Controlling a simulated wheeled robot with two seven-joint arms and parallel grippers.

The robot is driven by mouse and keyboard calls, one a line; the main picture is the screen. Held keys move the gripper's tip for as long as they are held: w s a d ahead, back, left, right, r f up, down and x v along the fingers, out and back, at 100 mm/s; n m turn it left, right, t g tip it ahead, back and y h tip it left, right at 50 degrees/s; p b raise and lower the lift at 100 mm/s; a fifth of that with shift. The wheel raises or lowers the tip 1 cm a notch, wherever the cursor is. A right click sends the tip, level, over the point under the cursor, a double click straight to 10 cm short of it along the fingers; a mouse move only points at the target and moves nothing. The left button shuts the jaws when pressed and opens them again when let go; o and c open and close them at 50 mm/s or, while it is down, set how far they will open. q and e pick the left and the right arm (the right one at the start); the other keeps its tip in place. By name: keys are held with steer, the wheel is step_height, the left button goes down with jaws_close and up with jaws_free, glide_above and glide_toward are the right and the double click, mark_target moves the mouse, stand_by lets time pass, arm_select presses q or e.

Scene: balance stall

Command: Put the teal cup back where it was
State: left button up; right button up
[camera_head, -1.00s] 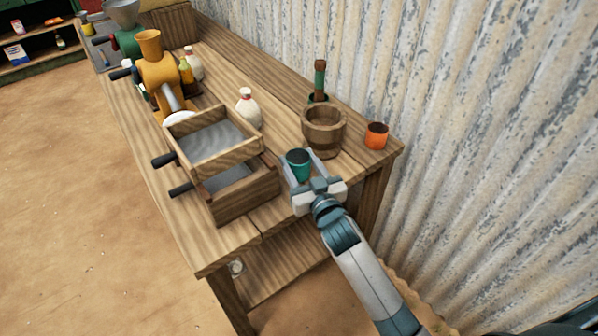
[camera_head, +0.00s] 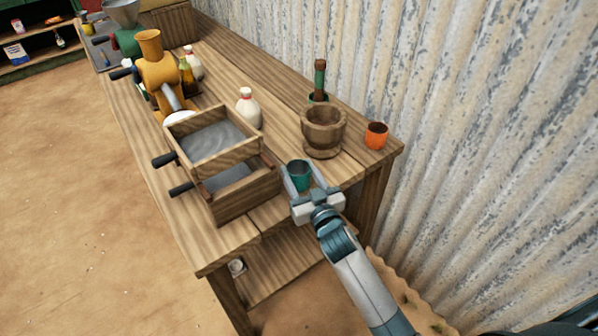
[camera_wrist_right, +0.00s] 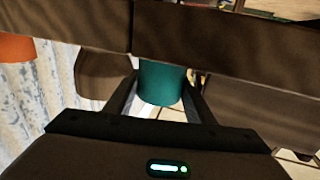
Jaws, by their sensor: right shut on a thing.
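The teal cup (camera_head: 299,177) is upright near the front right part of the wooden table (camera_head: 262,222), between the sieve box and the mortar. My right gripper (camera_head: 303,183) is shut on it, one finger on each side. In the right wrist view the teal cup (camera_wrist_right: 161,84) sits between the two dark fingers. I cannot tell whether its base touches the tabletop. My left gripper is not in view.
A wooden box with a sieve drawer (camera_head: 215,150) stands close left of the cup. A wooden mortar (camera_head: 322,132) is just behind it, and an orange cup (camera_head: 376,136) is at the right corner. A white bottle (camera_head: 248,108) and yellow grinder (camera_head: 156,70) stand farther back.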

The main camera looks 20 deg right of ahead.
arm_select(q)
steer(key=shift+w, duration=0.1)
arm_select(e)
steer(key=shift+f, duration=0.1)
steer(key=o, duration=0.8)
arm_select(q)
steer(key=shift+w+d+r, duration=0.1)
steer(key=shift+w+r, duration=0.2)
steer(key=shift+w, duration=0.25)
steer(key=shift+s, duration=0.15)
